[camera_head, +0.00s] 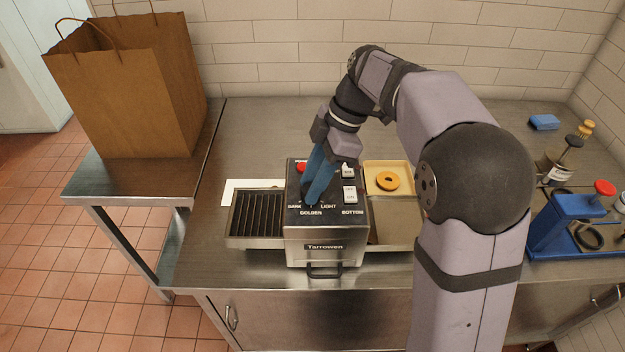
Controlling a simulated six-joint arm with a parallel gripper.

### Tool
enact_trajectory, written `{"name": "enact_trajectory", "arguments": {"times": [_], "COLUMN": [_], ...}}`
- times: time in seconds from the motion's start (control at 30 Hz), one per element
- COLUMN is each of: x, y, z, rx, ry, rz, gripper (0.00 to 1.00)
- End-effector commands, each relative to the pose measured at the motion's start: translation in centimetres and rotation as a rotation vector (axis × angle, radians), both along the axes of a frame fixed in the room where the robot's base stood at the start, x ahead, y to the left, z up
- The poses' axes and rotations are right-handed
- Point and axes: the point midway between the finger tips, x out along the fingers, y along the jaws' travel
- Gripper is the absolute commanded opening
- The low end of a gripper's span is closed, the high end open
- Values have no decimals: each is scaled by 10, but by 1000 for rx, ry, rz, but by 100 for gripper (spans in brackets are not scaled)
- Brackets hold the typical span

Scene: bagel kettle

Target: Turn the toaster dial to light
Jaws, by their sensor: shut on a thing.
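The toaster (322,247) stands on the steel counter in the middle of the head view. Its dark top panel carries the words DARK, GOLDEN and LIGHT around the dial (310,203). My gripper (311,198) reaches down onto this panel from above. Its blue fingers are shut on the dial and cover most of it. The dial's pointer is hidden, so I cannot tell which setting it points to. A red button (301,168) and white switches (349,195), one by the word BOTTOM, are also on the panel.
A slotted rack (257,216) is at the toaster's left. A tray (402,166) with a bagel (387,181) lies behind right. A paper bag (130,90) stands on the left table. A blue stand (565,222) is at right. Counter behind the toaster is clear.

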Motion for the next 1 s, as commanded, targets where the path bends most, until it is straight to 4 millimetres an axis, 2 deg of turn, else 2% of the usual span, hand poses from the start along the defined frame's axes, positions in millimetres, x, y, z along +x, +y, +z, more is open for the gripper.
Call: {"name": "enact_trajectory", "arguments": {"times": [0.37,0.4,0.43,0.47,0.8,1.0], "x": [0,0,0,0,1,4], "y": [0,0,0,0,-1,-7], "z": [0,0,0,0,1,16], "rx": [-1,-1,-1,-1,0,0], "ry": [-1,-1,-1,-1,-2,-3], "rz": [5,5,5,5,4,2], "gripper": [9,41,48,50,50,50]}}
